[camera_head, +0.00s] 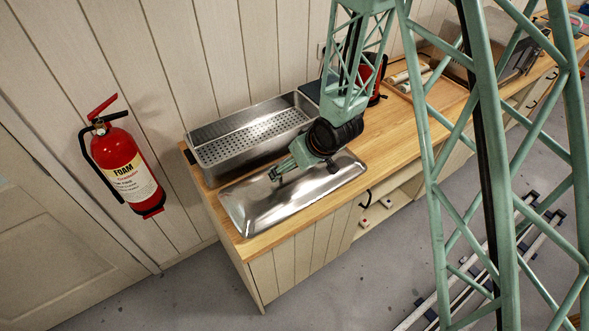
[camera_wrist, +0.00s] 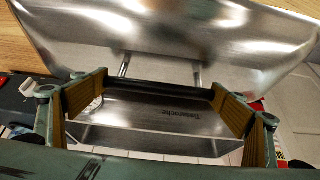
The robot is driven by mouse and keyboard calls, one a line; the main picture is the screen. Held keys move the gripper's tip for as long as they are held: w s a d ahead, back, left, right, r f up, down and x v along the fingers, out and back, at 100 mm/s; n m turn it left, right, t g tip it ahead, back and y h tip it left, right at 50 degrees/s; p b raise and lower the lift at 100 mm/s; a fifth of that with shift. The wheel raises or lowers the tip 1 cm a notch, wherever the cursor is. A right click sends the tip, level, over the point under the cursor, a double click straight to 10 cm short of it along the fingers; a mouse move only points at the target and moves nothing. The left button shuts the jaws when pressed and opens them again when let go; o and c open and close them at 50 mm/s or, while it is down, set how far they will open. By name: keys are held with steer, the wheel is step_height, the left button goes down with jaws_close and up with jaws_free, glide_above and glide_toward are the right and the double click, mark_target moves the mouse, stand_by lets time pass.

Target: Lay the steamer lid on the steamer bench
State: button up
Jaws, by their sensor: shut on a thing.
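The steamer lid (camera_head: 262,206) is a shiny rectangular metal sheet over the front left part of the wooden steamer bench (camera_head: 388,125). I cannot tell whether it touches the bench top or hangs just above it. My gripper (camera_head: 285,172) is over the lid's middle, shut on its handle. In the wrist view, my gripper (camera_wrist: 160,102) has its two ribbed pads at the ends of the black handle bar (camera_wrist: 160,89), with the lid's metal face (camera_wrist: 175,40) beyond. The open steamer (camera_head: 228,172), a metal pan with a perforated insert, stands behind the lid against the wall.
A red fire extinguisher (camera_head: 128,170) hangs on the wall to the left. A wooden tray (camera_head: 440,96) with rolled items stands farther right, past a red and black object (camera_head: 372,80). Bare bench top lies right of the lid. My lattice frame hides part of the right side.

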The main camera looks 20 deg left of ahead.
mark_target(294, 171)
steer(key=shift+w+a, duration=0.35)
steer(key=shift+w, duration=0.05)
steer(key=shift+f, duration=0.15)
steer(key=shift+f+p, duration=0.35)
steer(key=shift+f, duration=1.25)
steer(key=shift+f, duration=0.2)
steer(key=o, duration=1.5)
steer(key=shift+s, duration=0.1)
steer(key=shift+r, duration=0.25)
steer(key=shift+b+v, duration=0.35)
steer(key=shift+v, duration=5.55)
